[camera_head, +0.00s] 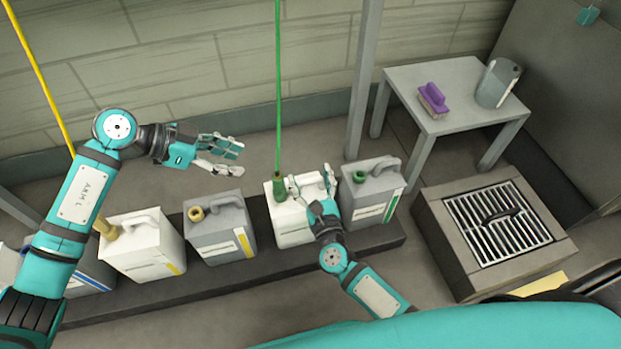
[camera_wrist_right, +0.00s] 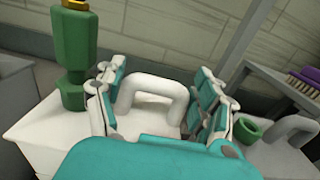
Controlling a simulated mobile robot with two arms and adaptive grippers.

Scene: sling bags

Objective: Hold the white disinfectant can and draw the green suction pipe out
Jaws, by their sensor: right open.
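The white can (camera_head: 287,222) stands on the dark low plinth. The green suction pipe (camera_head: 278,100) runs straight up from a green fitting (camera_head: 279,187) at the can's top left. The fitting also shows in the right wrist view (camera_wrist_right: 72,60), upright in the can's top. My right gripper (camera_head: 312,188) is over the can's top; in the right wrist view its open fingers (camera_wrist_right: 160,95) are on either side of the white handle (camera_wrist_right: 155,88). Contact cannot be told. My left gripper (camera_head: 225,156) is above and left of the can, apart from the pipe, with its fingers spread and empty.
A grey can with a green neck (camera_head: 372,195) stands close on the right. A grey can (camera_head: 222,232) and a white can (camera_head: 145,245) stand to the left. A yellow pipe (camera_head: 40,75) rises at far left. A table (camera_head: 450,75) and floor grate (camera_head: 500,220) are right.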

